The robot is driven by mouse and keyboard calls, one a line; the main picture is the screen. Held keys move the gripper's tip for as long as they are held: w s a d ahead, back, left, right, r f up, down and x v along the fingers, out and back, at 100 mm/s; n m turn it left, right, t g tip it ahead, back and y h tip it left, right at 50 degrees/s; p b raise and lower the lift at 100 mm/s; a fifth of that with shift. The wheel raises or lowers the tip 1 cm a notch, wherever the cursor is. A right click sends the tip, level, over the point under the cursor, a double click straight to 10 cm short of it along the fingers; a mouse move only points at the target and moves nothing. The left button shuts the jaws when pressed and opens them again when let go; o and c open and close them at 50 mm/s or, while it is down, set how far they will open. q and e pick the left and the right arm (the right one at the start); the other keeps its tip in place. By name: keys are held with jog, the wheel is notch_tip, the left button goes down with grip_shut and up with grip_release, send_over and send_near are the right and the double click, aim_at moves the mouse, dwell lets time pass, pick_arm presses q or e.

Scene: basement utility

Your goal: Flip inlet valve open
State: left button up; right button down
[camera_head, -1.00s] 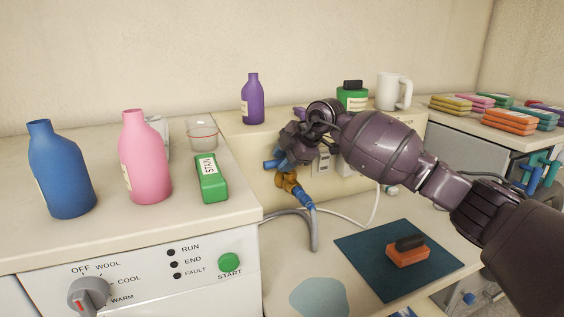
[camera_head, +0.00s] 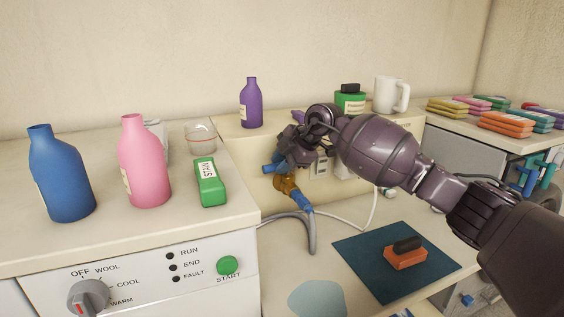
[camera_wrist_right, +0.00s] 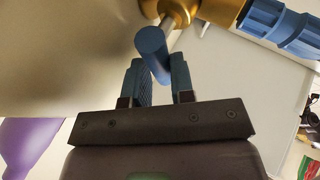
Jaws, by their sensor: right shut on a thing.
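The inlet valve (camera_head: 286,186) has a brass body and sits low against the cream wall ledge. It also shows at the top of the right wrist view (camera_wrist_right: 178,12). Its handle is a blue cylinder (camera_wrist_right: 153,54) on a silver rod. My right gripper (camera_wrist_right: 158,75) is shut on this handle, with one dark finger on each side of it. In the head view the right gripper (camera_head: 288,158) hides most of the handle and the valve's upper part. A blue ribbed coupling (camera_head: 302,203) joins the valve to a grey hose (camera_head: 311,235). My left gripper is not in view.
A washer (camera_head: 140,285) with blue (camera_head: 62,178) and pink (camera_head: 146,165) bottles and a green box (camera_head: 210,184) stands left. A purple bottle (camera_head: 251,104) and white mug (camera_head: 389,96) stand on the ledge. A brush (camera_head: 405,254) lies on a dark mat (camera_head: 365,270).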

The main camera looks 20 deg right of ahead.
jog(key=shift+s+d+f+n+g+y+p, duration=0.15)
jog(key=shift+n+g+y, duration=0.3)
jog(key=shift+n, duration=0.5)
jog(key=shift+s+d+r+n+g+y+p, duration=0.15)
jog(key=shift+n+g+y, duration=0.3)
jog(key=shift+n, duration=0.5)
jog(key=shift+f, duration=0.1)
jog(key=c, duration=1.2)
grip_release()
jog(key=shift+c, duration=0.2)
